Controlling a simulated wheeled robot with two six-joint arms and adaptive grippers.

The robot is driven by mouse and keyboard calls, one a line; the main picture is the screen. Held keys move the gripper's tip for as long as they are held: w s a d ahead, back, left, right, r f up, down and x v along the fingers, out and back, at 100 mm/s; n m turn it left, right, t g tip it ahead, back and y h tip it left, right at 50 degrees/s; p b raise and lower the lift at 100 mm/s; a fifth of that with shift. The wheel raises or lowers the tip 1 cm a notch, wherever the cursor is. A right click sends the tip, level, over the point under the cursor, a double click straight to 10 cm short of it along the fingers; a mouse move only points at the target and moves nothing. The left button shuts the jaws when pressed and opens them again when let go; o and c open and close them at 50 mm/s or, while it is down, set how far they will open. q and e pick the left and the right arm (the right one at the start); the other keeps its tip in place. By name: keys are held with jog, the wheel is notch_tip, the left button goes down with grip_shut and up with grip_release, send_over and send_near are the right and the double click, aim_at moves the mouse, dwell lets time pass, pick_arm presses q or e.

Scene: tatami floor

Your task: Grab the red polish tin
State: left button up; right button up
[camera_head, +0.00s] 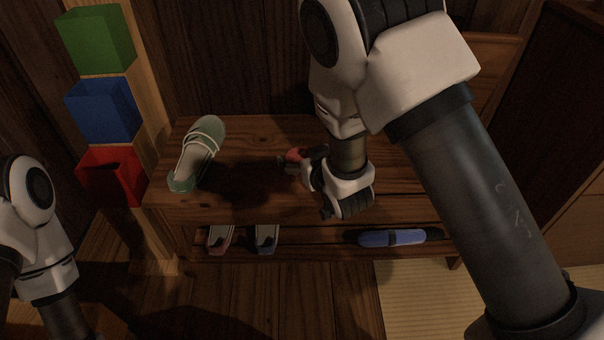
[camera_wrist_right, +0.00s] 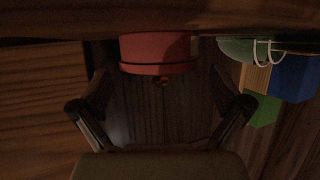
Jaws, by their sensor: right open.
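The red polish tin (camera_head: 295,154) sits on the top board of a wooden shoe bench, partly hidden behind my right gripper in the head view. In the right wrist view the red tin (camera_wrist_right: 158,52) shows as a flat round red body with a dark band, near the picture's top middle. My right gripper (camera_head: 287,166) is right beside the tin. In the wrist view its two fingers (camera_wrist_right: 160,92) are spread, with the tin ahead of and between them. My left arm shows at the lower left of the head view, but its gripper is out of the picture.
A green shoe (camera_head: 198,152) stands on the bench (camera_head: 250,207) left of the tin. Pink-soled and blue shoes (camera_head: 221,239) and a blue brush (camera_head: 392,237) lie on the lower shelf. Green, blue and red bins (camera_head: 104,108) stand at the left.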

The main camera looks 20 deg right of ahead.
jog(key=shift+w+f, duration=0.4)
jog(key=shift+w, duration=0.2)
pick_arm(q)
jog(key=shift+f, duration=0.35)
pick_arm(e)
jog(key=shift+r, duration=0.15)
jog(key=c, duration=1.2)
jog(key=shift+o, duration=0.2)
